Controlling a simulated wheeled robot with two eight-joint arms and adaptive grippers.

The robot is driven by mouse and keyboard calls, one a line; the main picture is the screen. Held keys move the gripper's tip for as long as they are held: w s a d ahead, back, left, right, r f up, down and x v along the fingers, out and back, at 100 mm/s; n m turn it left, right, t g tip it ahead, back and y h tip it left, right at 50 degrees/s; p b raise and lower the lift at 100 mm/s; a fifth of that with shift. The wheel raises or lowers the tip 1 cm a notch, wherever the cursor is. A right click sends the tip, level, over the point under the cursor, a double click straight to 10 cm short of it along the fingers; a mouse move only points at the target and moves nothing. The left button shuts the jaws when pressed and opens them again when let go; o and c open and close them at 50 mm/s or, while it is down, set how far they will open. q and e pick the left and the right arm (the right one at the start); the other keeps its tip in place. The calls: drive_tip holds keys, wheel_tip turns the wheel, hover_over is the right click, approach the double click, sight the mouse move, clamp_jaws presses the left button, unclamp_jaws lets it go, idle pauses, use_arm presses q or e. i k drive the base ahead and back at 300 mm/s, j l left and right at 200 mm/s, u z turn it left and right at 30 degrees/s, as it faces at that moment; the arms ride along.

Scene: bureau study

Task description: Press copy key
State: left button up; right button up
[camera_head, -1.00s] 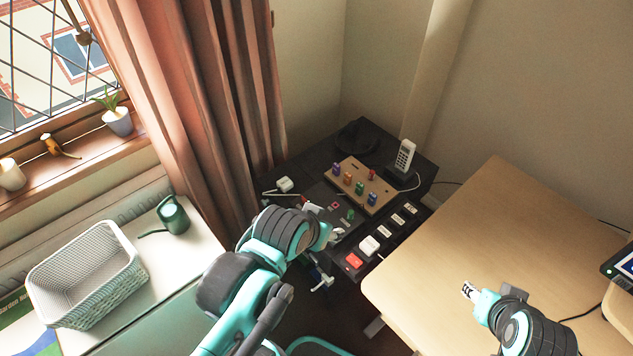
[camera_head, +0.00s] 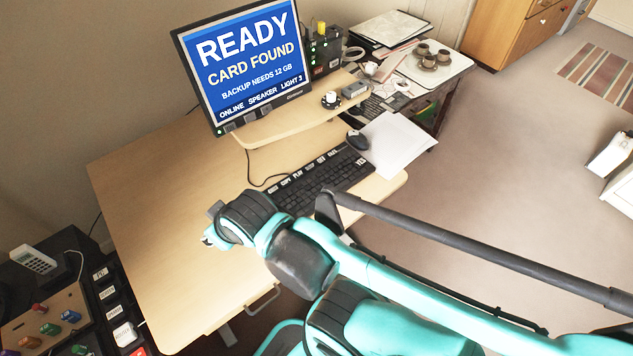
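A black keyboard (camera_head: 318,186) lies on the light wooden desk in front of the monitor. Its back row carries white-labelled keys; one on the left part appears to read COPY (camera_head: 286,182), though the lettering is very small. A key at the right end reads YES (camera_head: 360,162). My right arm reaches in from the right across the desk's front edge. My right gripper (camera_head: 208,238) is over the desk, left of the keyboard and apart from it. Its fingers are small and partly hidden, so their opening is unclear. My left gripper is out of view.
A monitor (camera_head: 248,62) reads "READY, CARD FOUND, BACKUP NEEDS 12 GB, ONLINE SPEAKER LIGHT 3". A mouse (camera_head: 357,140) and white paper (camera_head: 397,143) lie right of the keyboard. A phone (camera_head: 33,260) stands at far left. The desk's left half is clear.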

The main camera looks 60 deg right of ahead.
sight(287, 181)
drive_tip(key=z, duration=1.9)
